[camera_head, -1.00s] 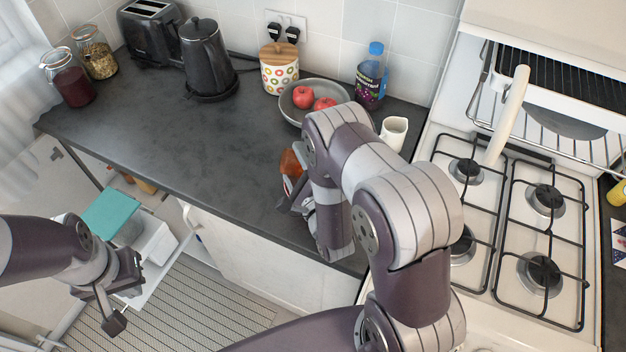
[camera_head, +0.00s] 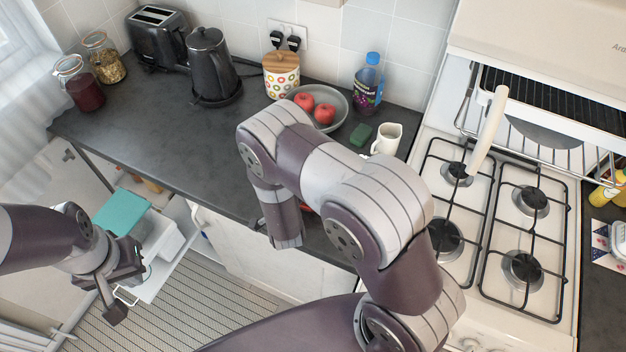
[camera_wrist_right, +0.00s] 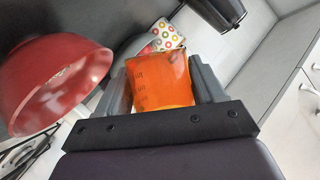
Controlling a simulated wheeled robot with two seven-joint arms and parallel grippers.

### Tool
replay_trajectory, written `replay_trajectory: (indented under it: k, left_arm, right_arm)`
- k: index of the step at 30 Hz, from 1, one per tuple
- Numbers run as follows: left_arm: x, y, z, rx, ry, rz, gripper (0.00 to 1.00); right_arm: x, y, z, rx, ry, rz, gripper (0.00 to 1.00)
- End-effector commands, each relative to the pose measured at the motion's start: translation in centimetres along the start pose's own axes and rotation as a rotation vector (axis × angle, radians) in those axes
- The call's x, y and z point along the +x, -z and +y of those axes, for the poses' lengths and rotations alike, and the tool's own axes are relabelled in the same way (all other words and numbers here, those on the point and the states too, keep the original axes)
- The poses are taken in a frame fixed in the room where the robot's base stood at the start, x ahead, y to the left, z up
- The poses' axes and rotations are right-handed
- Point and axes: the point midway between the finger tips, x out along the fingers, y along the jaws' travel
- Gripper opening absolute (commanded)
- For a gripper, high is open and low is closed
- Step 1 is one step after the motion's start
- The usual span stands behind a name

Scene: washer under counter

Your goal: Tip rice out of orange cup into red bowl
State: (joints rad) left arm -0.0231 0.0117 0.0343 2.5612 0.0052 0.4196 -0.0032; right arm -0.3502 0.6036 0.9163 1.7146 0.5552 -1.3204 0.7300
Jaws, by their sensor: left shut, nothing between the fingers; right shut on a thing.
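The orange cup (camera_wrist_right: 165,82) is a see-through orange beaker with marks on its side. It is between the fingers of my right gripper (camera_wrist_right: 162,75), which is shut on it. The red bowl (camera_wrist_right: 55,80) is to the left of the cup in the right wrist view, apart from it. That view is tilted, and no rice can be made out. In the head view my right arm hides its gripper and the cup; only a small red sliver (camera_head: 305,207) shows beside the forearm. My left gripper (camera_head: 122,299) is shut and empty, low at the left, away from the counter top.
A grey bowl of red fruit (camera_head: 335,96), green sponge (camera_head: 361,134), white jug (camera_head: 387,139) and bottle (camera_head: 368,84) stand behind my right arm. A kettle (camera_head: 211,68) stands farther left. The hob (camera_head: 492,215) is at right.

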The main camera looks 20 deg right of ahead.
Motion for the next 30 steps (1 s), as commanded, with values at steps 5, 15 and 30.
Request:
replay_trajectory:
  k: [5, 15, 30]
  left_arm:
    - [2.2, -0.2, 0.0, 0.000, 0.000, 0.003, 0.00]
    - [6.2, -0.6, 0.0, 0.000, 0.000, 0.003, 0.00]
    - [7.0, -0.7, 0.0, 0.000, 0.000, 0.004, 0.00]
  right_arm:
    - [1.1, -3.4, -0.4, -0.256, -0.091, 0.027, 0.33]
    - [3.1, -8.1, 1.1, -0.538, -0.195, 0.050, 0.33]
    - [3.5, -9.0, 1.4, -0.596, -0.216, 0.055, 0.33]
